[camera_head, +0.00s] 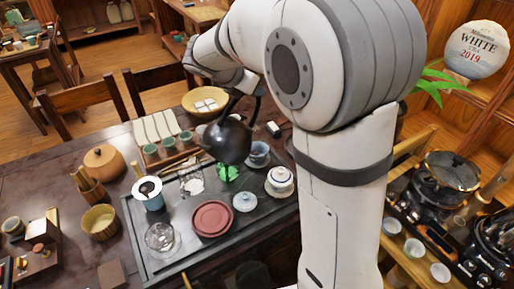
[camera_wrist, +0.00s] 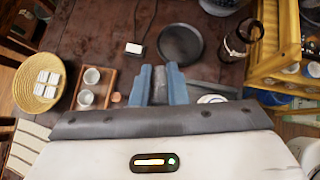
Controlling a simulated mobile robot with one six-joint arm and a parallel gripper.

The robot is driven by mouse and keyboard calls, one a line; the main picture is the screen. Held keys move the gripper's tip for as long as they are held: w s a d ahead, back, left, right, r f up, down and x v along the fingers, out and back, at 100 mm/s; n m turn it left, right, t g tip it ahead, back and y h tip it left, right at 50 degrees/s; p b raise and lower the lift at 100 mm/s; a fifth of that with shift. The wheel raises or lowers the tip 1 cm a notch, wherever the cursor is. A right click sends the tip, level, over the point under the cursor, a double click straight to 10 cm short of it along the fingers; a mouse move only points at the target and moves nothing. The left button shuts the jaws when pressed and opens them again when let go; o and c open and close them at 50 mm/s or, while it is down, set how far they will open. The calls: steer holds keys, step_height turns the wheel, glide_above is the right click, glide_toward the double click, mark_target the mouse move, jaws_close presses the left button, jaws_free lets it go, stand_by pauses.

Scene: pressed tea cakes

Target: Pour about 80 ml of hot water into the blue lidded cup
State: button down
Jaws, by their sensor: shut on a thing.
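My gripper (camera_head: 243,84) is shut on the handle of a black kettle (camera_head: 228,141) and holds it above the dark tea tray (camera_head: 178,262). The kettle looks tilted, and its spout is hard to make out. A blue cup (camera_head: 258,154) stands just right of the kettle, apparently without a lid. A pale blue lid-like piece (camera_head: 245,202) lies on the tray in front of it. I cannot see any water stream.
A white lidded bowl (camera_head: 280,182), a green figure (camera_head: 228,173), a reddish-brown dish (camera_head: 212,218) and a glass pitcher (camera_head: 160,238) crowd the tray. A woven basket (camera_wrist: 40,83) and a round dark plate (camera_wrist: 181,44) lie behind. Shelves (camera_head: 430,230) stand at right.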

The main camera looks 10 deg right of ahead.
steer(key=shift+w+d, duration=0.15)
steer(key=shift+d, duration=0.05)
steer(key=shift+w+d+f+p, duration=0.1)
steer(key=shift+d+f+p, duration=0.05)
steer(key=shift+p, duration=0.15)
steer(key=shift+w+d+g+y+p, duration=0.25)
steer(key=shift+d+g+y+p, duration=0.2)
steer(key=shift+p, duration=0.3)
steer(key=shift+w+d+f+y+p, duration=0.3)
steer(key=shift+y+p, duration=0.15)
steer(key=shift+p, duration=0.3)
stand_by(0.5)
steer(key=shift+d+f+g, duration=0.2)
steer(key=shift+f+g, duration=0.05)
stand_by(0.7)
